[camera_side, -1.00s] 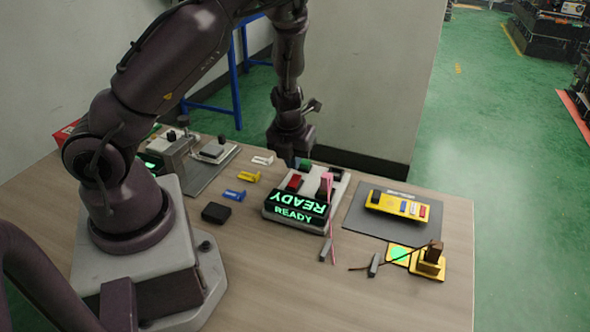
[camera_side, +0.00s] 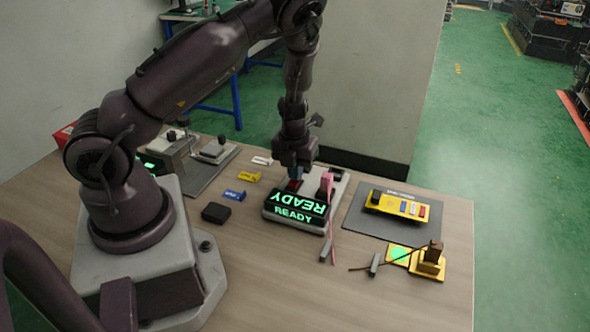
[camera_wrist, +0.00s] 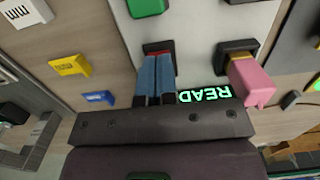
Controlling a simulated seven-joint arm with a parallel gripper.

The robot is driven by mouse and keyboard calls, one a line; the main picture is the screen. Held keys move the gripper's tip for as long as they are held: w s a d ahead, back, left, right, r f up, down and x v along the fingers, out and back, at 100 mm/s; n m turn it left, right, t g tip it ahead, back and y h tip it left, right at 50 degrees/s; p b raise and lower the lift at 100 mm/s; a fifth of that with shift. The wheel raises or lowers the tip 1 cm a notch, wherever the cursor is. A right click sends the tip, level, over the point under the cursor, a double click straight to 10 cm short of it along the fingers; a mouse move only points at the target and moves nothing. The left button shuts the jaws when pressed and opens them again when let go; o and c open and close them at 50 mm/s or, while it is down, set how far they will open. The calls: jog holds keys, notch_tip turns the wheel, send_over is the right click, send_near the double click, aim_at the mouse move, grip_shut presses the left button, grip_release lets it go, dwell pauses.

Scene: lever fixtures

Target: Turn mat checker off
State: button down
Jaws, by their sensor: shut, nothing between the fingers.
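A light grey console (camera_side: 269,213) with a lit green READY display (camera_side: 293,216) stands mid-table; no label in view reads "mat checker". My gripper (camera_side: 295,177) is over the console's back left part. In the wrist view its blue fingers (camera_wrist: 158,60) are shut together, with nothing between them. Their tips are at a red switch part (camera_wrist: 158,47) in a dark housing, mostly hidden; I cannot tell whether they touch. A green button (camera_wrist: 147,6) lies beyond the tips. A pink part (camera_wrist: 252,83) on a dark mount sits right of the fingers; it also shows in the side view (camera_side: 327,179).
Right of the console, a yellow box (camera_side: 397,206) with coloured switches lies on a dark grey mat (camera_side: 361,226). A green-lit yellow pad (camera_side: 397,254) and a yellow block fixture (camera_side: 429,264) stand in front. A black box (camera_side: 215,213) lies left.

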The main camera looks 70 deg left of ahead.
jog(key=shift+w+a+f+g+h, duration=0.2)
jog(key=shift+f+g+h, duration=0.35)
jog(key=shift+g+h, duration=0.2)
jog(key=shift+s+d, duration=0.1)
jog(key=shift+d, duration=0.1)
jog(key=shift+s+d+r, duration=0.1)
jog(key=shift+s+d, duration=0.5)
jog(key=shift+s, duration=0.1)
notch_tip(320, 180, up, 15)
jog(key=w+a, duration=0.2)
